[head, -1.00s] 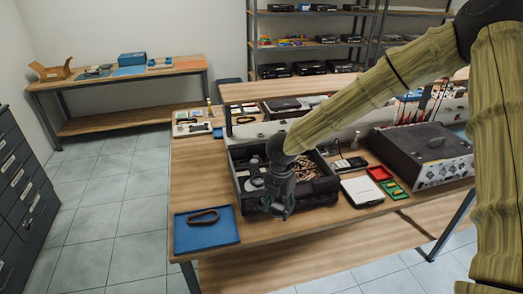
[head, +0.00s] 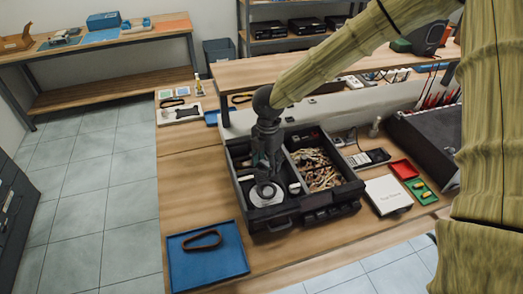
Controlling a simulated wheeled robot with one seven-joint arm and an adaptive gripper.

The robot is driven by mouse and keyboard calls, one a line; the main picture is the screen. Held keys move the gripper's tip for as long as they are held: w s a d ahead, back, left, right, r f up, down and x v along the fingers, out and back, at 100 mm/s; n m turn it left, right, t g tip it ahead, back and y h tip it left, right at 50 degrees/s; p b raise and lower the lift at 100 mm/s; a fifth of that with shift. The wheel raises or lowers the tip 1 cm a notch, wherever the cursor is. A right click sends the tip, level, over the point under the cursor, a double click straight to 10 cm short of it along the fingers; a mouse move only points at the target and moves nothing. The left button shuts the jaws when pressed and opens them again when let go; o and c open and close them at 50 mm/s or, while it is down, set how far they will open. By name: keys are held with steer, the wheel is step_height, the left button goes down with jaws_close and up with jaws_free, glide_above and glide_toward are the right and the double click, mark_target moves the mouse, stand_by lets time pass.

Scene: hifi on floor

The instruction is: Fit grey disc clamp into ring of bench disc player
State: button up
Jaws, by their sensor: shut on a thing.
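The bench disc player appears to be the open black case (head: 309,220) on the wooden bench. A pale round disc (head: 254,199) lies in its left compartment. My gripper (head: 265,184) points down into that compartment, over the disc. It is shut on a small grey round piece (head: 266,192), which I take to be the disc clamp. The fingers partly hide the piece, and the player's ring cannot be made out beneath it. I cannot tell whether the clamp touches the disc or hangs just above it.
The case's right compartment holds tangled tan material (head: 318,172). A blue tray (head: 205,268) with a dark belt loop lies front left. A white booklet (head: 388,194), a meter (head: 368,158), and red and green trays (head: 421,190) lie to the right. A raised shelf (head: 290,72) runs behind.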

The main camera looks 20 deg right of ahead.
steer(key=shift+s+d+f+b, duration=0.1)
steer(key=shift+s+d+b, duration=0.1)
steer(key=shift+s+b, duration=0.9)
steer(key=shift+s+f, duration=0.3)
steer(key=shift+f, duration=0.1)
steer(key=w+f, duration=0.1)
steer(key=w+f+b, duration=0.1)
steer(key=f, duration=0.1)
steer(key=shift+w+a+f, duration=0.1)
steer(key=shift+w+f, duration=0.05)
steer(key=shift+s+f+b, duration=0.5)
steer(key=shift+s+b, duration=0.2)
steer(key=shift+b, duration=0.1)
steer(key=f, duration=0.1)
steer(key=w+f+b, duration=0.1)
steer(key=shift+f, duration=0.3)
steer(key=shift+s+f+b, duration=0.1)
steer(key=shift+f+b, duration=0.05)
steer(key=shift+b, duration=0.2)
steer(key=shift+s, duration=0.25)
steer(key=shift+w, duration=0.1)
steer(key=shift+w, duration=0.1)
